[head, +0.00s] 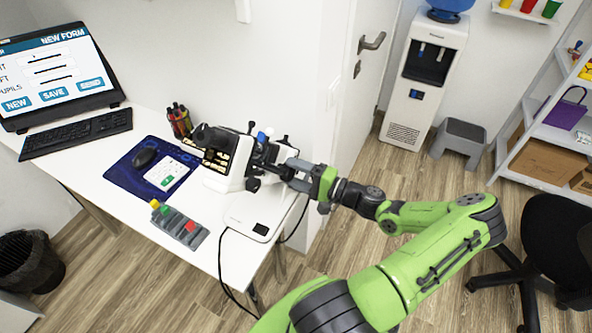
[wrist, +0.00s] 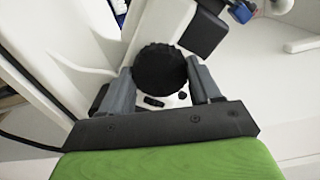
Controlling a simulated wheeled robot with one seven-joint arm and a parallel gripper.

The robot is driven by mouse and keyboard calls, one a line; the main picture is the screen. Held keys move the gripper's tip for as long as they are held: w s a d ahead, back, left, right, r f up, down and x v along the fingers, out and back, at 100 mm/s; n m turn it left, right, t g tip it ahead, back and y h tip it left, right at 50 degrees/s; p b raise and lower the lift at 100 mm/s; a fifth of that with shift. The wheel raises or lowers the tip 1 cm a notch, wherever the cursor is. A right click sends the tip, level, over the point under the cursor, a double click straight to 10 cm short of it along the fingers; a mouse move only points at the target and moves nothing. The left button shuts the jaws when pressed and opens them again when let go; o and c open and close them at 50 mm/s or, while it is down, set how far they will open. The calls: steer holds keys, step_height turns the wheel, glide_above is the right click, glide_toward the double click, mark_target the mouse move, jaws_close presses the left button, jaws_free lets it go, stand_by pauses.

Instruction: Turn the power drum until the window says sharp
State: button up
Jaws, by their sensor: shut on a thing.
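A white eye-test device (head: 232,172) with black parts stands at the right end of the white desk. A round black ridged knob (wrist: 160,68), which looks like the power drum, sits on the device's white side in the wrist view. My gripper (head: 291,172) reaches the device from the right. In the wrist view my gripper (wrist: 160,84) has its two grey fingers on either side of the knob, shut on it. In the head view the fingers and arm hide most of the knob. I cannot read any window text in either view.
A monitor (head: 55,75) and keyboard (head: 76,133) stand at the left. A mouse (head: 144,158) and a card (head: 167,174) lie on a blue mat (head: 122,180). A grey block with coloured pieces (head: 180,227) lies in front. A pen holder (head: 180,121) stands behind.

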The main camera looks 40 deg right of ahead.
steer(key=m+p, duration=0.2)
steer(key=shift+r+m, duration=0.2)
steer(key=shift+m, duration=0.1)
steer(key=shift+f+m+p, duration=0.25)
steer(key=shift+m+p, duration=0.15)
steer(key=shift+m, duration=0.5)
steer(key=o, duration=0.8)
steer(key=v, duration=1.5)
steer(key=shift+s+d, duration=0.15)
steer(key=shift+s, duration=0.25)
